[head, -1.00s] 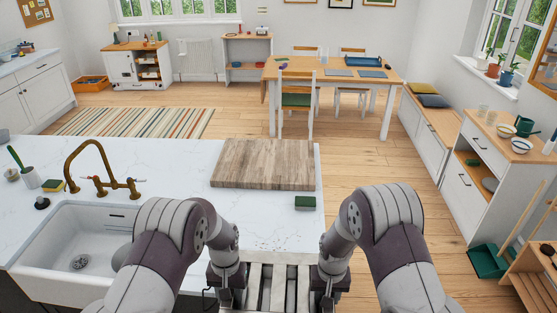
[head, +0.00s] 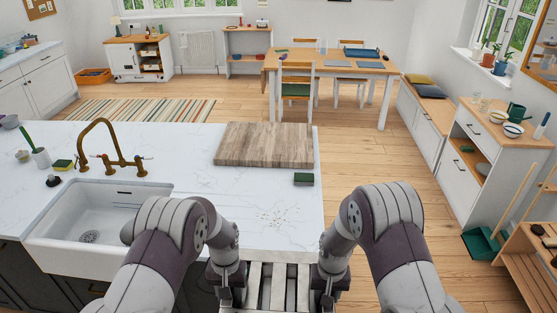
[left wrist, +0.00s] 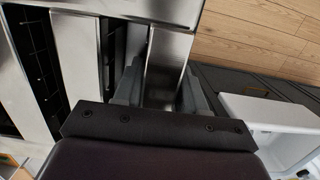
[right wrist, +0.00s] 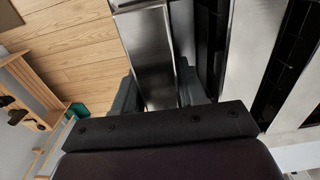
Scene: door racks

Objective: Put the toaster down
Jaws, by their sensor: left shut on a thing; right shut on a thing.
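The toaster (head: 266,287) is a silver box with long dark slots, cut off by the bottom edge of the head view. My left gripper (head: 228,287) is shut on its left end and my right gripper (head: 328,287) on its right end. The wrist views show the toaster's metal close up between the fingers, in the left wrist view (left wrist: 166,60) and the right wrist view (right wrist: 152,65). In the head view the toaster appears at the near edge of the white counter (head: 215,185). Its underside is hidden, so I cannot tell what is below it.
A wooden board (head: 264,145) lies on the counter, with a dark green sponge (head: 303,179) near it and some crumbs (head: 272,218) closer to me. The sink (head: 95,225) with a brass tap (head: 110,150) is to the left. Counter between sink and sponge is otherwise clear.

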